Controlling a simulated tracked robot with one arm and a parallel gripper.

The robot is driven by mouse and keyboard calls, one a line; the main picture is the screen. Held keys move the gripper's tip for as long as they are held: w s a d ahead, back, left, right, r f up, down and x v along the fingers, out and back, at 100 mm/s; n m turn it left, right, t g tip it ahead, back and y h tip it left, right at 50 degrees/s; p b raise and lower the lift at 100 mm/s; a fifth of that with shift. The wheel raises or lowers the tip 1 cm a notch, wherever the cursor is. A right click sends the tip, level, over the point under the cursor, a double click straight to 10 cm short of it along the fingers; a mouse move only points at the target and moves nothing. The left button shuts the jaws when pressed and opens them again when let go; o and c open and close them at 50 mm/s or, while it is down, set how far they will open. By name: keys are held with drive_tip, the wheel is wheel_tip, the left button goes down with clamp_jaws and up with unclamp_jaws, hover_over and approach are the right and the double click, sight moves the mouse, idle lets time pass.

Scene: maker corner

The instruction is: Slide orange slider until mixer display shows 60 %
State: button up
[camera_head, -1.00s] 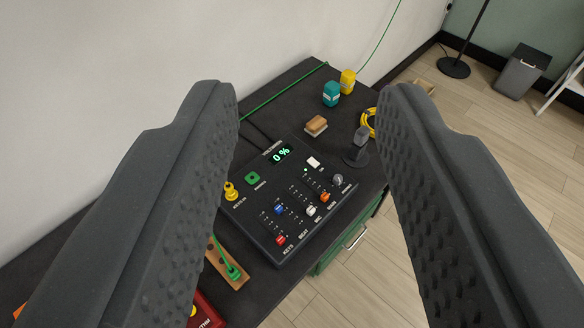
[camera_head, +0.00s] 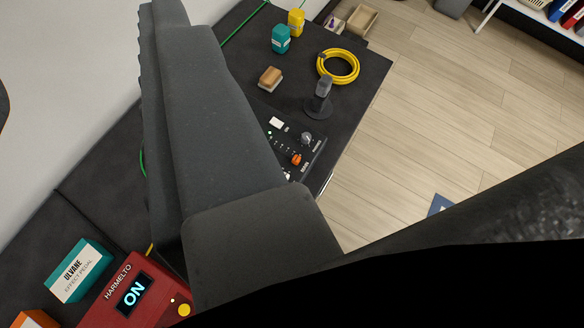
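The mixer (camera_head: 311,157) lies on the dark table in the middle, mostly covered by my gripper finger. Its orange slider (camera_head: 297,159) shows near the right part of the panel, just right of the finger's edge. The mixer display is hidden, so its reading cannot be seen. One large dark finger of my gripper (camera_head: 215,130) fills the centre. Its bumpy pad faces left with nothing against it, and the other finger is not clearly seen. No held object shows, and no contact with the slider is visible.
A microphone on a stand (camera_head: 321,97), a yellow cable coil (camera_head: 338,67), a wood-topped block (camera_head: 270,77), a teal jar (camera_head: 281,40) and a yellow jar (camera_head: 296,22) stand beyond the mixer. A red Harmelto box (camera_head: 120,300) and a teal-white pedal box (camera_head: 78,270) are lower left.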

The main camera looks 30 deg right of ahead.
drive_tip(key=w+d+f+m+g+p, duration=0.2)
drive_tip(key=w+d+f+g+p, duration=0.15)
drive_tip(key=w+f, duration=0.55)
drive_tip(key=w+d+f+m+g+p, duration=0.2)
drive_tip(key=w+d+f+g, duration=0.15)
drive_tip(key=w+f, duration=0.55)
drive_tip(key=m+g+p, duration=0.4)
drive_tip(key=m+g, duration=0.2)
drive_tip(key=g, duration=0.1)
approach(297, 158)
wheel_tip(297, 158, down, 9)
drive_tip(key=shift+w+a+r, duration=0.1)
drive_tip(key=shift+w+a, duration=0.05)
